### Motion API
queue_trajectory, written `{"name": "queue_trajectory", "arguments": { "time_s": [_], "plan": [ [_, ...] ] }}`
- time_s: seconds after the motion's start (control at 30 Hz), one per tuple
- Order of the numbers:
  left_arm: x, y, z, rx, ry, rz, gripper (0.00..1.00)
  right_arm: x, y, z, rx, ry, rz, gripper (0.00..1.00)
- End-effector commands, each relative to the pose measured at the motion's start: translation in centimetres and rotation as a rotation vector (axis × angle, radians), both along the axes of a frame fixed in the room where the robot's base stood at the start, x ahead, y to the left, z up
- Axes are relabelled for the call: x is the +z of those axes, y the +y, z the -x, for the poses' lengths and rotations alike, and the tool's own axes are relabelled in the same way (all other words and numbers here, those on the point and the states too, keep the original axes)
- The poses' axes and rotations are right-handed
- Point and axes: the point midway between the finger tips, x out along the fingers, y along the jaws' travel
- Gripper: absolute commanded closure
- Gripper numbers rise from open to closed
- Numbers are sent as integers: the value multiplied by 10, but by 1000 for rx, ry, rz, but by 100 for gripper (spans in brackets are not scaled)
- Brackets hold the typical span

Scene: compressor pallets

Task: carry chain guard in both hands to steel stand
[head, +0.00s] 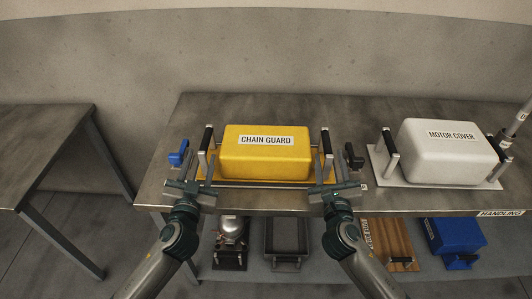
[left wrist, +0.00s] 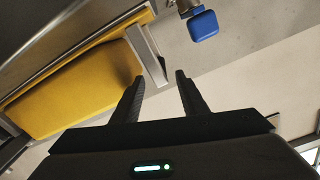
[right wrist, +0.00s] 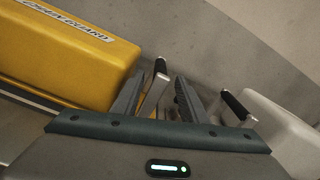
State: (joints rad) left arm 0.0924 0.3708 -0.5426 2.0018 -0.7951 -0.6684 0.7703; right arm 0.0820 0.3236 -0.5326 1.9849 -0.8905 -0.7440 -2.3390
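The yellow chain guard (head: 265,158) rests on the steel bench, on a base with an upright handle at each end, the left handle (head: 207,142) and the right handle (head: 327,143). It also shows in the left wrist view (left wrist: 75,90) and the right wrist view (right wrist: 70,58). My left gripper (left wrist: 160,76) is open, near the left handle's metal bracket. My right gripper (right wrist: 163,76) is open, with the right handle's bracket seen between or just beyond its fingers. Contact cannot be told. A separate metal table (head: 45,125) at left may be the steel stand; I see no label.
A white motor cover (head: 448,150) with its own handles stands right on the bench. Several items sit on the shelf below. The left table top is clear, with a floor gap between.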

Motion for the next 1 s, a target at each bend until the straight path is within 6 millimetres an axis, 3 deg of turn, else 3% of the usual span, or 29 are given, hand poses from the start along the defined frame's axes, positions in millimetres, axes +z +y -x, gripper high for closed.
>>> {"name": "queue_trajectory", "arguments": {
  "time_s": [0.3,0.5,0.93,0.97,1.0],
  "plan": [
    [1,-2,-51,1,-1,-3,60,1,-3,-51,-2,-1,-1,60],
    [0,-4,-70,0,0,-1,60,0,-4,-70,-1,1,0,60],
    [0,-4,-77,0,0,-1,60,0,-4,-77,0,0,0,60],
    [0,-4,-76,0,0,-1,63,0,-4,-77,0,0,0,63],
    [0,-4,-76,0,0,-1,72,0,-4,-77,0,0,0,72]
  ]
}}
